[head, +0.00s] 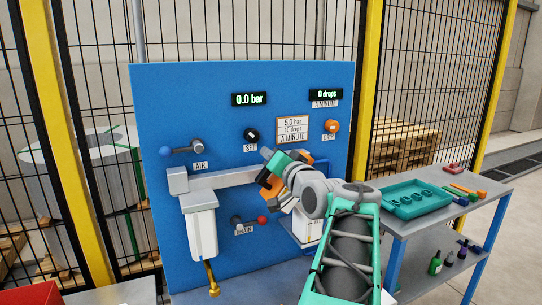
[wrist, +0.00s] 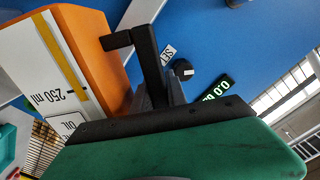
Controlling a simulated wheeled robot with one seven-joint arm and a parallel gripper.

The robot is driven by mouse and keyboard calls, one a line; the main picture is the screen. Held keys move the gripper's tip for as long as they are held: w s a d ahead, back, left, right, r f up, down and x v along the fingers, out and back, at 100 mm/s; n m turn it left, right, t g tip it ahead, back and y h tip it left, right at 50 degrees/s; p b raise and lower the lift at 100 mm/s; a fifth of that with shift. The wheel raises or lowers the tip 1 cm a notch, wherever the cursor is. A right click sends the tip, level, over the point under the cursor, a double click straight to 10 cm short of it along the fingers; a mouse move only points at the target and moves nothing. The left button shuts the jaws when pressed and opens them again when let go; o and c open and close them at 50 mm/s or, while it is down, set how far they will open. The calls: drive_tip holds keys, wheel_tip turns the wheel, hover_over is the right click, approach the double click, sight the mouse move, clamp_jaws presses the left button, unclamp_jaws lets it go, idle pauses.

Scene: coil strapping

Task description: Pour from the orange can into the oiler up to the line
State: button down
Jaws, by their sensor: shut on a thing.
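The orange can (wrist: 105,30) is in the wrist view's upper left, with a white face marked 250 ml and OIL and a yellow stripe. It appears upside down or strongly tilted there. My gripper (wrist: 150,60) is shut on the can; its dark fingers are beside the orange body. In the head view, parts of the can (head: 268,188) show in front of the blue panel, largely hidden by my gripper. The oiler (head: 308,232) is mostly hidden behind my arm, just below and right of the can. Its line and oil level cannot be seen.
The blue panel (head: 150,110) carries the air lever (head: 184,149), the drain lever (head: 249,222), the SET knob (head: 251,134) and the drip knob (head: 330,126). Displays read 0.0 bar and 0 drops. A filter bowl (head: 203,233) hangs left. A green tray (head: 415,200) stands on a right-hand table.

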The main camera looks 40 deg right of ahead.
drive_tip(key=shift+r, duration=0.15)
drive_tip(key=shift+m+p, duration=0.3)
drive_tip(key=shift+p, duration=0.05)
drive_tip(key=shift+d+m, duration=0.1)
drive_tip(key=shift+m, duration=0.2)
drive_tip(key=shift+d+m+p, duration=0.1)
drive_tip(key=shift+m+p, duration=0.45)
drive_tip(key=shift+m, duration=0.05)
drive_tip(key=shift+s, duration=0.1)
drive_tip(key=shift+d+m+p, duration=0.1)
drive_tip(key=shift+m+p, duration=0.2)
drive_tip(key=shift+d+m, duration=0.15)
drive_tip(key=shift+m, duration=0.25)
